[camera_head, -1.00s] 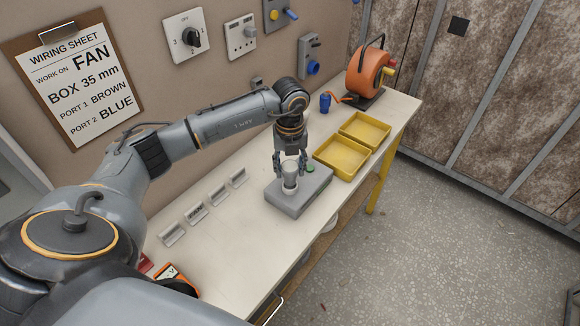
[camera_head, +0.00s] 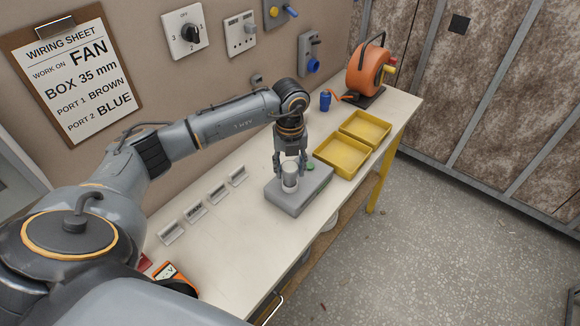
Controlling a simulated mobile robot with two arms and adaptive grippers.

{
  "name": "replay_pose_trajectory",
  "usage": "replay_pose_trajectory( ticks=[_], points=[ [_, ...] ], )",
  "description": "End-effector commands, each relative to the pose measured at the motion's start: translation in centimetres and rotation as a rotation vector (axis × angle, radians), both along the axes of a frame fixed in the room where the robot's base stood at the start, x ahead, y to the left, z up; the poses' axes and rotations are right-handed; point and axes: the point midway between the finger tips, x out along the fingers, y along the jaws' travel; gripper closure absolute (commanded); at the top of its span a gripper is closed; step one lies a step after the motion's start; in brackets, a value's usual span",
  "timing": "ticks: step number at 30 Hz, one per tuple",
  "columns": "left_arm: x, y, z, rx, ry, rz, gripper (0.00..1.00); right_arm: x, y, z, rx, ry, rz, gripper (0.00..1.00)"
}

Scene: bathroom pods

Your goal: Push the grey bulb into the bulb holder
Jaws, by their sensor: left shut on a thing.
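The grey bulb (camera_head: 290,170) is upright between the fingers of my left gripper (camera_head: 290,176). My left gripper points down and is shut on the bulb. The bulb holder (camera_head: 290,185) is a pale round cup on top of a grey box (camera_head: 303,200) on the bench. The bulb's lower end is at the holder; how deep it sits in it I cannot tell. A green button (camera_head: 310,168) shows on the box just right of the gripper. My right gripper is not in view.
Two yellow trays (camera_head: 318,155) stand just beyond the box. Several small label stands (camera_head: 195,211) line the bench at left. The front bench top (camera_head: 232,262) is mostly clear.

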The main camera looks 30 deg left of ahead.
Motion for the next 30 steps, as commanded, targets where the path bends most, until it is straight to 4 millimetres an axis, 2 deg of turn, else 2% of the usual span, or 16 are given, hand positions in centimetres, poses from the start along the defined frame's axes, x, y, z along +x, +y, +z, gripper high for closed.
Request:
replay_pose_trajectory(
  ticks=[30],
  points=[
    [0.0, 0.0, -2.4, 0.000, 0.000, 0.000, 0.87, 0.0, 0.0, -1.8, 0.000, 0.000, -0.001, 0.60]
  ],
)
